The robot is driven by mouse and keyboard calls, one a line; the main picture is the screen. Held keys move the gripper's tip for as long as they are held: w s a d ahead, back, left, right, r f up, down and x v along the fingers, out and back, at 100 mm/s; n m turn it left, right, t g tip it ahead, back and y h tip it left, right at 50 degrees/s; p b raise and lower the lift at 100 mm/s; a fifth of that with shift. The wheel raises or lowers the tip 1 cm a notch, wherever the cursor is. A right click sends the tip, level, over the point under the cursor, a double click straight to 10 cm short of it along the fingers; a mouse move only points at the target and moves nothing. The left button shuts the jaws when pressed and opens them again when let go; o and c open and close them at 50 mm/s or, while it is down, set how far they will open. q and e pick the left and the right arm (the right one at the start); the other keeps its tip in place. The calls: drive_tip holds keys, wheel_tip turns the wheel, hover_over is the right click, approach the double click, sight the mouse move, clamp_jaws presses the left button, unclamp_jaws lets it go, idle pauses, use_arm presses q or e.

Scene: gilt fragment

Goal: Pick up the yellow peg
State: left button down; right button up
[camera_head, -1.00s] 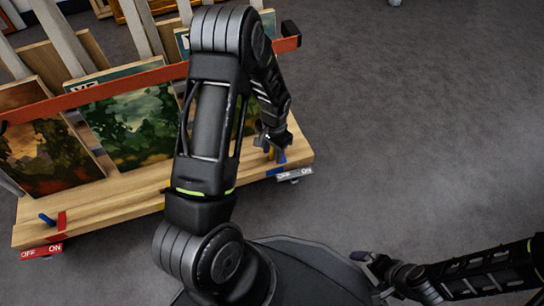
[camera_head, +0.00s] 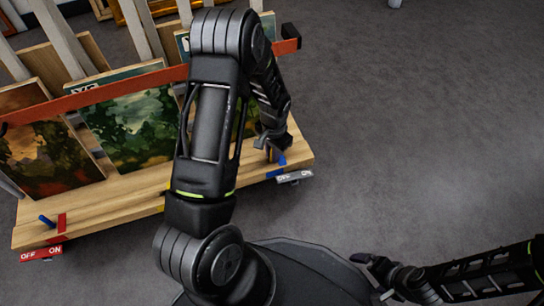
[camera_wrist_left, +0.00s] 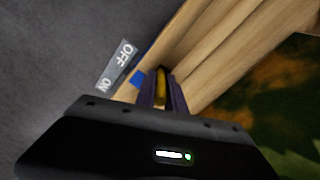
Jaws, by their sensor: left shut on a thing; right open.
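The yellow peg (camera_wrist_left: 161,88) shows in the left wrist view as a short yellow piece between the two fingers of my left gripper (camera_wrist_left: 161,92). The gripper is shut on it, low over the edge of the wooden cart deck (camera_wrist_left: 205,45). I cannot tell whether the peg is clear of the deck. My right gripper (camera_head: 367,262) is open and empty, apart from the cart at the lower right.
Framed paintings (camera_head: 130,125) stand on the cart behind a red bar (camera_head: 100,92). Blue tape or a blue peg (camera_wrist_left: 137,78) and a grey OFF/ON label (camera_wrist_left: 117,66) are beside the left gripper. A red OFF/ON label (camera_head: 41,254) is at the left corner. Grey floor (camera_head: 430,120) is clear on the right.

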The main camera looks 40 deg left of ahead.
use_arm(q)
drive_tip(key=shift+r, duration=0.1)
idle(0.4)
wheel_tip(320, 180, up, 10)
drive_tip(key=p, duration=0.4)
drive_tip(key=shift+p, duration=0.35)
